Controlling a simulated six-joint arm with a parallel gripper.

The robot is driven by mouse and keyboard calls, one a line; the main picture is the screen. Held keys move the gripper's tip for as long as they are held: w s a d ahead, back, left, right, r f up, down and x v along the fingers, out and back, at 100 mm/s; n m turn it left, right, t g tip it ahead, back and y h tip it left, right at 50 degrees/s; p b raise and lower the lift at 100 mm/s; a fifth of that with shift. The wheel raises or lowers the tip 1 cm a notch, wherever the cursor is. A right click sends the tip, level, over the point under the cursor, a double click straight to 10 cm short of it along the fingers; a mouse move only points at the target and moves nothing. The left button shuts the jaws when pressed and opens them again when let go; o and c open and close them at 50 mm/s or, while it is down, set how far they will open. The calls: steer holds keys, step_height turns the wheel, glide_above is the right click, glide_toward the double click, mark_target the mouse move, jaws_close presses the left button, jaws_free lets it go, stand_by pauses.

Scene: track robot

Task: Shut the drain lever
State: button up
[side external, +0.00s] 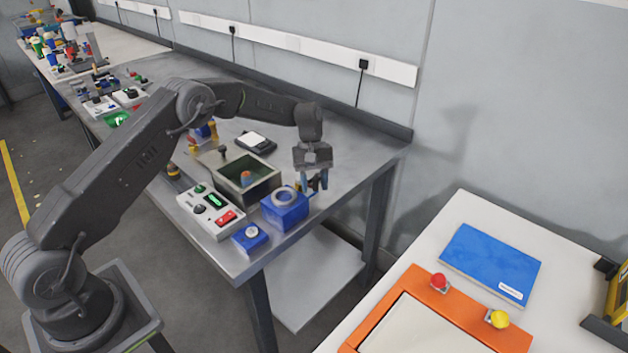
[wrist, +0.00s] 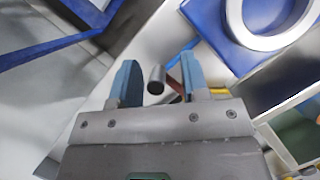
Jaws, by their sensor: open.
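My gripper (side external: 315,186) is open, with its blue fingers pointing down at the right end of the grey bench, just behind the blue block with a pale ring. In the wrist view the two fingers stand apart (wrist: 158,76). A small dark grey cylindrical handle end (wrist: 156,80) shows between them, with a thin red part (wrist: 175,84) behind it. This looks like the drain lever. I cannot tell whether the fingers touch it. In the side view the lever is hidden behind the gripper and cannot be made out.
The blue block (side external: 286,212) with its ring (wrist: 264,36) is close to the fingers. An open-topped tank (side external: 262,188) with a green inside stands left of the gripper. A button panel (side external: 209,211) and a small blue button box (side external: 249,238) lie in front.

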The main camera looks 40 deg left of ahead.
steer(key=v, duration=1.3)
steer(key=shift+w+r, duration=0.15)
steer(key=shift+r, duration=0.2)
steer(key=shift+a, duration=0.1)
steer(key=s+d+f+n+t, duration=0.1)
steer(key=f+n, duration=0.1)
steer(key=f, duration=0.2)
steer(key=s+d+f+n+t, duration=0.1)
steer(key=d+f+n, duration=0.1)
steer(key=f+n, duration=0.1)
steer(key=d+f+n+t+h, duration=0.1)
steer(key=f+n, duration=0.2)
steer(key=f, duration=0.2)
steer(key=shift+s+d+f, duration=0.15)
steer(key=shift+s+f, duration=0.25)
jaws_close()
